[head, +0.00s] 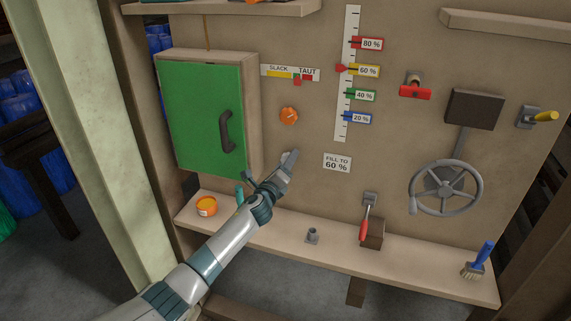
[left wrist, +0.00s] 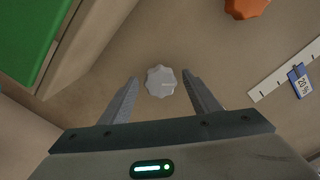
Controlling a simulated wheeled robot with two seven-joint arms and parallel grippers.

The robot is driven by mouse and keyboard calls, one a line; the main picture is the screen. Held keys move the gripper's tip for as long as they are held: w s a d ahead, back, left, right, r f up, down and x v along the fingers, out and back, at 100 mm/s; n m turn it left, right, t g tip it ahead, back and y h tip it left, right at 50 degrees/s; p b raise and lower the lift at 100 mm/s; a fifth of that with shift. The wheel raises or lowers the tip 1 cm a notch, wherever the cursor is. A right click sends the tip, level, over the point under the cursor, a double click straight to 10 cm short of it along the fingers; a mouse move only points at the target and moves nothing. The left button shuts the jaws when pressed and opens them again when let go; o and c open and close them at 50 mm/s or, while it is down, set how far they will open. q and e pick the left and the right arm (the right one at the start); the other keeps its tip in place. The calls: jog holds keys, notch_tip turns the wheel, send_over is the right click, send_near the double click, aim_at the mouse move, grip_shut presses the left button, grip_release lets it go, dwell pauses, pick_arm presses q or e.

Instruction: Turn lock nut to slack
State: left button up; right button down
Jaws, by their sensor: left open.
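A grey lobed knob (left wrist: 161,83), which looks like the lock nut, is on the board in the left wrist view. My left gripper (head: 288,160) is open, with its fingers on either side of the knob in that view; I cannot tell whether they touch it. My right gripper is out of view.
A green-doored cabinet (head: 200,115) juts out left of my gripper. A percentage scale (head: 346,85) and a "FILL TO 60 %" label (head: 337,163) are to the right. A handwheel (head: 446,188) is farther right. A shelf (head: 280,240) with an orange tin (head: 206,205) runs below.

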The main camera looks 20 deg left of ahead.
pick_arm(q)
jog(key=shift+c, duration=0.6)
jog(key=c, duration=0.9)
jog(key=shift+c, duration=0.2)
jog(key=shift+f+n, duration=0.1)
jog(key=shift+n, duration=0.3)
jog(key=shift+f+n+b, duration=0.15)
jog(key=shift+n+b, duration=0.9)
jog(key=shift+n, duration=7.55)
